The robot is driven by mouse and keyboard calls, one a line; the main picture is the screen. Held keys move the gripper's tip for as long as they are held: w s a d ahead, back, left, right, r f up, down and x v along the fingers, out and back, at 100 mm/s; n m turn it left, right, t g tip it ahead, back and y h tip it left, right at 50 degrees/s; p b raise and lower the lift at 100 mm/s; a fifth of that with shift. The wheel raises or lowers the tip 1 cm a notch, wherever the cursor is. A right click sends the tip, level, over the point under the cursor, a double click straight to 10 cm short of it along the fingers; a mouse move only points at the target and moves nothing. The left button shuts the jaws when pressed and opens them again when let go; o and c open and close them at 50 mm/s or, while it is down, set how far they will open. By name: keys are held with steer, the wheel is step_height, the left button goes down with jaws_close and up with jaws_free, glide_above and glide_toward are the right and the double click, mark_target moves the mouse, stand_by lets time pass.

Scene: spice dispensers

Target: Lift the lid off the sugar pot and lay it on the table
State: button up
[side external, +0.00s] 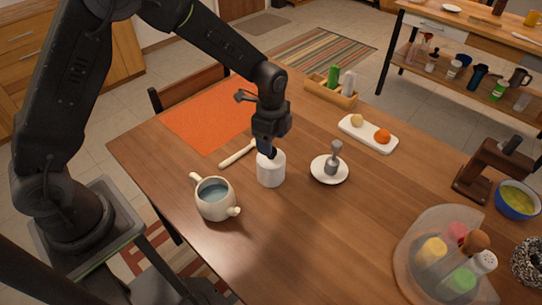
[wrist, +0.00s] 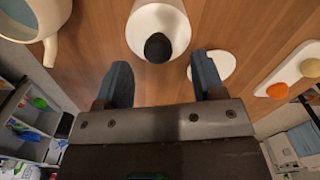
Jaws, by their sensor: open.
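The white sugar pot (side external: 271,172) stands upright on the wooden table. In the wrist view the pot (wrist: 157,14) is at the top centre, with a dark rounded knob (wrist: 158,48) on its lid. My gripper (side external: 268,149) is directly above the pot, pointing down, with its fingers close to the lid. In the wrist view my gripper (wrist: 161,62) is open, with one finger on each side of the knob and a gap to it. In the side view the gripper hides most of the knob.
A cream two-handled pot (side external: 215,199) with bluish contents stands left of the sugar pot. A white saucer (side external: 322,174) with a grey shaker-like object is at the right. A pale stick (side external: 238,153) lies behind. Bare table (side external: 290,235) lies in front.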

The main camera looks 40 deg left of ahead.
steer(key=shift+s+f, duration=0.1)
steer(key=shift+f, duration=1.85)
steer(key=shift+c, duration=0.4)
steer(key=c, duration=0.9)
